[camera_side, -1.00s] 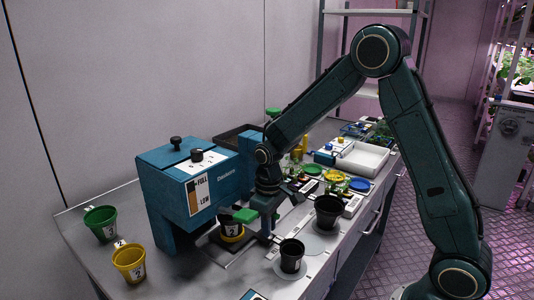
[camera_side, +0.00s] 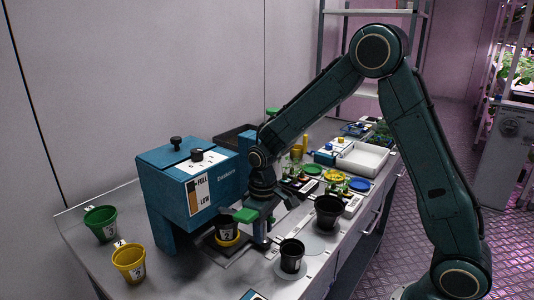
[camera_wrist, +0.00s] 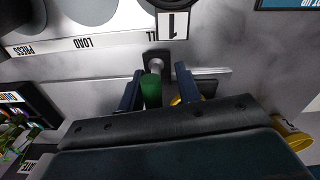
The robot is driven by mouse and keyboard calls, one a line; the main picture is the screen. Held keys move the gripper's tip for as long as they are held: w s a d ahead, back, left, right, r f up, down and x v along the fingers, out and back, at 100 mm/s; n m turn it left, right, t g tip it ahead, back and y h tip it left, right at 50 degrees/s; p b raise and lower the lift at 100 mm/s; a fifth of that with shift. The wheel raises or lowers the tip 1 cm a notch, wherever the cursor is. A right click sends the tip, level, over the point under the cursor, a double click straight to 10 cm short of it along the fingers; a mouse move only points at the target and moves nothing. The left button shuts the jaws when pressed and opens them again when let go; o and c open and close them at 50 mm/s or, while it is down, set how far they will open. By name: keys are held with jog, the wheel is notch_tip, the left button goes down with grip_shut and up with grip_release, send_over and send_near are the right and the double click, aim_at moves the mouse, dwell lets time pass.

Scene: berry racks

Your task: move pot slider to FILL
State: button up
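The pot slider's green handle (camera_wrist: 151,90) stands between the two blue fingers of my gripper (camera_wrist: 159,92) in the wrist view. The left finger is close against the handle and a gap shows on the right, so my gripper is open around it. A grey post (camera_wrist: 157,62) lies just beyond the handle, near a label ending in "LL", partly covered by a "1" tag. "LOAD" (camera_wrist: 103,40) is printed further left. In the side view my gripper (camera_side: 258,228) is beside a black pot (camera_side: 226,228) in a yellow ring, in front of the blue dispenser (camera_side: 194,182).
Green (camera_side: 101,222) and yellow (camera_side: 129,262) pots stand at the left. Black pots (camera_side: 292,255) and (camera_side: 328,210) stand on the front side of the bench. A white tray (camera_side: 362,158) and coloured lids lie further back.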

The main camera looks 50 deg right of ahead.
notch_tip(320, 180, up, 14)
jog(key=shift+f, duration=0.2)
dwell(0.5)
jog(key=shift+r, duration=0.1)
jog(key=s+r+m+t, duration=0.1)
jog(key=s+r+t, duration=0.1)
jog(key=s, duration=0.9)
jog(key=s+r+t, duration=0.3)
jog(key=s+r, duration=0.1)
jog(key=s, duration=0.7)
jog(key=shift+s+d+m+t, duration=0.25)
jog(key=shift+s+m+t, duration=0.05)
jog(key=shift+s+m, duration=0.1)
